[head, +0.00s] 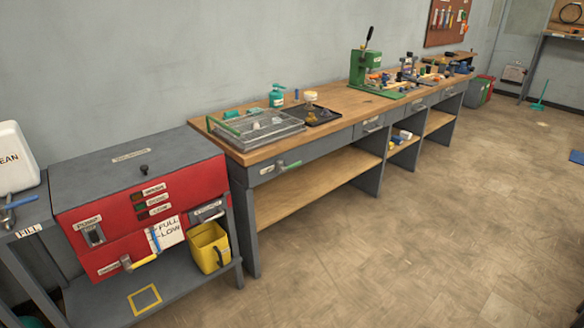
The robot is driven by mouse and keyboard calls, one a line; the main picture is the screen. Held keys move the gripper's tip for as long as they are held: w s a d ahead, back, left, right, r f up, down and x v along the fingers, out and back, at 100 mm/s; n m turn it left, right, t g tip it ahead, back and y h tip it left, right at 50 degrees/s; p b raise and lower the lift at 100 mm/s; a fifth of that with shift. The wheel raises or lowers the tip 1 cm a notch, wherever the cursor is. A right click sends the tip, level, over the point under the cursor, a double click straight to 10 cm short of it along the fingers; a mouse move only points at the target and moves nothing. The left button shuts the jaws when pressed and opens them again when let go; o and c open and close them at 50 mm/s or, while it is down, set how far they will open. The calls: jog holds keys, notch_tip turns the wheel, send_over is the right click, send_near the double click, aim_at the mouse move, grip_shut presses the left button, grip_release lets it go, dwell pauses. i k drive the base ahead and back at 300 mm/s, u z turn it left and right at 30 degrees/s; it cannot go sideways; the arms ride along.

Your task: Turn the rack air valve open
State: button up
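I cannot pick out a rack air valve for certain. No label that I can read names it. Three lever-like handles show in the head view: a green handle (289,166) on the front of the workbench's near end, a yellow handle (143,262) low on the red cabinet, and a blue handle (20,201) at the left edge by the FILL label. My gripper is not in view.
A long wooden workbench (340,103) runs along the wall, holding a wire basket and a green press (370,68). The floor (430,220) at right is mostly clear.

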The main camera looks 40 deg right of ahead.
aim_at(283, 169)
jog(key=z, duration=0.1)
jog(key=i, duration=0.95)
jog(key=u, duration=0.05)
